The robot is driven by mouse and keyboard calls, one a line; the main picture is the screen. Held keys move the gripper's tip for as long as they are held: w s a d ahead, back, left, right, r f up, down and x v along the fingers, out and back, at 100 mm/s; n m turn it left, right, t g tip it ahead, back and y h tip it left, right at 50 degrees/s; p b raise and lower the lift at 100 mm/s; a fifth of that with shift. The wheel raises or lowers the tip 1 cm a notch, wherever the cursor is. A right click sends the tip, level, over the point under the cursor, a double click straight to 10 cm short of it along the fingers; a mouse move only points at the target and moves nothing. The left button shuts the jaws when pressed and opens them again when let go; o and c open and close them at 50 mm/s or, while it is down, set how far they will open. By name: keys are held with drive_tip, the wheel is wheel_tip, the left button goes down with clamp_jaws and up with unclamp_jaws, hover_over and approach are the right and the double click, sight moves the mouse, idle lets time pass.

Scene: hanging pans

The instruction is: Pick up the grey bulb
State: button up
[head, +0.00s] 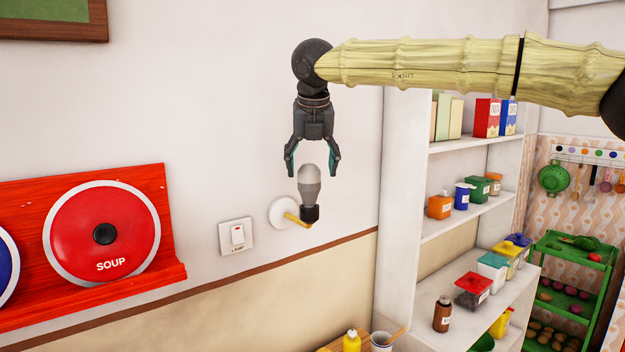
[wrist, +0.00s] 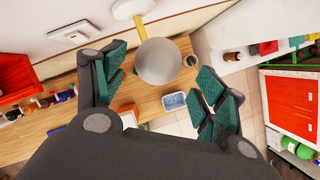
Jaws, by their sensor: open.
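The grey bulb (head: 310,184) stands upright in a black socket on a brass arm from a round white wall plate (head: 284,213). My gripper (head: 313,174) points down above it in the head view, jaws apart, with the fingertips around the height of the bulb's top. In the wrist view the bulb (wrist: 159,62) shows from above as a round grey shape, between and a little beyond the open fingers (wrist: 160,85). No contact with the bulb shows. The bulb hides its socket in the wrist view.
A light switch (head: 236,236) is on the wall left of the lamp. A red rack (head: 176,269) holds a red SOUP lid. White shelves (head: 471,141) with boxes and jars stand to the right. A wooden table (wrist: 150,103) with a blue-white container lies below.

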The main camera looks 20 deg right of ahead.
sight(312, 185)
drive_tip(key=w+f, duration=0.1)
drive_tip(key=f, duration=0.1)
drive_tip(key=w+f+p, duration=0.1)
drive_tip(key=w, duration=0.1)
drive_tip(key=w+f+p, duration=0.1)
drive_tip(key=f, duration=0.1)
drive_tip(key=shift+w+d+f, duration=0.2)
drive_tip(key=shift+w+f, duration=0.05)
drive_tip(key=shift+f, duration=0.1)
drive_tip(key=shift+s+f+p, duration=0.15)
drive_tip(key=shift+s+p, duration=0.15)
drive_tip(key=shift+s, duration=0.05)
drive_tip(key=shift+s+d+r, duration=0.1)
drive_tip(key=shift+s+r, duration=0.1)
drive_tip(key=shift+s, duration=0.7)
drive_tip(key=shift+w+f, duration=0.35)
drive_tip(key=shift+w, duration=0.25)
drive_tip(key=shift+w+f, duration=0.35)
drive_tip(key=shift+w, duration=0.2)
drive_tip(key=c, duration=0.7)
drive_tip(key=shift+s+r, duration=0.2)
drive_tip(key=shift+s, duration=0.1)
drive_tip(key=c, duration=0.4)
drive_tip(key=shift+o, duration=0.2)
drive_tip(key=shift+s+r, duration=0.15)
drive_tip(key=shift+s, duration=0.1)
drive_tip(key=shift+w, duration=0.15)
